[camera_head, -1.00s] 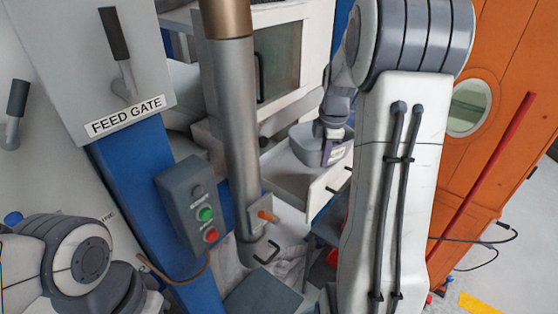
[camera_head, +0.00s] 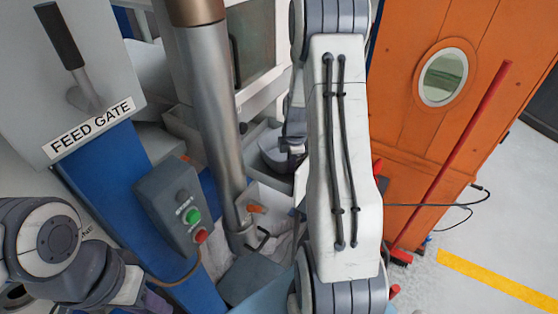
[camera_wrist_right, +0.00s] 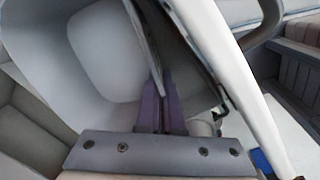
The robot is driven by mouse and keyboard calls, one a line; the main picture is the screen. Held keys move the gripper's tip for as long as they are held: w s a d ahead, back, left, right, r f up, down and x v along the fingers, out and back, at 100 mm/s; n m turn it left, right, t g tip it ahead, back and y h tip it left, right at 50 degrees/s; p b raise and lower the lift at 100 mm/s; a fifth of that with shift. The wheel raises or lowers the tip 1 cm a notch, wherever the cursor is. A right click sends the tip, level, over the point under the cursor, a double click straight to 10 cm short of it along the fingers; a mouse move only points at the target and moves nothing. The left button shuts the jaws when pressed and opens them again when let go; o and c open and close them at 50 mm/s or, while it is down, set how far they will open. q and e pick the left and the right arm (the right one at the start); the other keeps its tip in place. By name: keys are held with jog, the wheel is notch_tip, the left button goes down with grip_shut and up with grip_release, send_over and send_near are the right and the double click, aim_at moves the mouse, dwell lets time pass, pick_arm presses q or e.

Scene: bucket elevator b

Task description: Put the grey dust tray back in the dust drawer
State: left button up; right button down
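The grey dust tray (camera_head: 274,148) shows in the head view beyond my right forearm, partly hidden by it. In the right wrist view the tray (camera_wrist_right: 105,60) fills the left and middle. My right gripper (camera_wrist_right: 162,90) has its purple fingers close together on the tray's wall. The white dust drawer (camera_head: 266,192) stands open below the tray in the head view; my right arm hides its right part. I cannot tell whether the tray touches the drawer. My left gripper (camera_head: 155,300) is at the lower left edge, its fingers mostly cut off.
A button box (camera_head: 172,205) and the feed gate panel (camera_head: 80,75) are further left. An orange cabinet (camera_head: 430,150) with a red pole (camera_head: 465,145) stands right.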

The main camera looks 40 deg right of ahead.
jog(key=w+p, duration=0.1)
jog(key=w+a+p, duration=0.1)
jog(key=w, duration=0.1)
jog(key=shift+a+r, duration=0.1)
jog(key=shift+a, duration=0.05)
jog(key=shift+w+a+f+p, duration=0.1)
jog(key=shift+w+f+p, duration=0.15)
jog(key=shift+f+p, duration=0.35)
jog(key=shift+f, duration=0.2)
jog(key=shift+f, duration=0.1)
jog(key=shift+f+b, duration=0.15)
jog(key=shift+b, duration=0.15)
jog(key=c, duration=1.1)
grip_release()
